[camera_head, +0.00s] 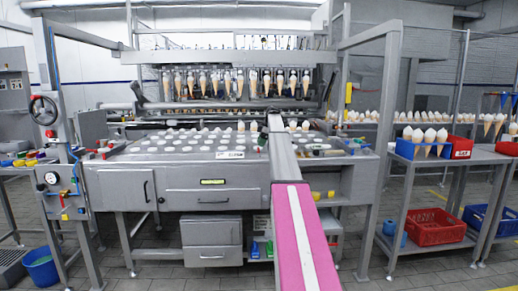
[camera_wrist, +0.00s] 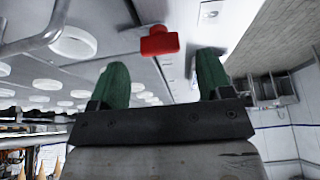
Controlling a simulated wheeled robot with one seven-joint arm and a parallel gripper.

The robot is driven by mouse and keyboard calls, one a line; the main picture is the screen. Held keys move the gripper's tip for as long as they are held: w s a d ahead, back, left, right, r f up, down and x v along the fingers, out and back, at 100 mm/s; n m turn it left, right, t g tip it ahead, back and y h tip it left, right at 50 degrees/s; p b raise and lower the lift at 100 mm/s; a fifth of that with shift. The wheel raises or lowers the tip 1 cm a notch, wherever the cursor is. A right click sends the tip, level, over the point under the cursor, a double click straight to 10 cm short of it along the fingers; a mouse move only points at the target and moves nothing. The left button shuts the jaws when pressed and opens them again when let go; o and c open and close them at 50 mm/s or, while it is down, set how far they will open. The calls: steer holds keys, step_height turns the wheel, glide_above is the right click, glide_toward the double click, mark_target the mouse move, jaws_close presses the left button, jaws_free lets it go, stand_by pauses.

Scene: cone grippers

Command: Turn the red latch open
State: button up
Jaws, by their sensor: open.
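The red latch (camera_wrist: 160,41) shows in the wrist view, a small red block on a grey metal surface, just beyond my fingertips and roughly centred between them. My gripper (camera_wrist: 163,72) has two green fingers spread apart, with nothing between them. The fingers look clear of the latch, though the exact distance is hard to judge. In the head view my arm reaches forward over the machine, and its far end hides the gripper. I cannot make out this latch for certain there.
The grey cone machine (camera_head: 217,196) fills the middle, with a plate of round white openings and a row of cones (camera_head: 240,82) hanging above. A shelf on the right holds a red crate (camera_head: 434,228) and a blue bin (camera_head: 408,149). A blue bucket (camera_head: 41,270) stands lower left.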

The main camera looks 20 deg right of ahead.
steer(key=x, duration=0.3)
steer(key=shift+f, duration=0.15)
steer(key=c, duration=0.9)
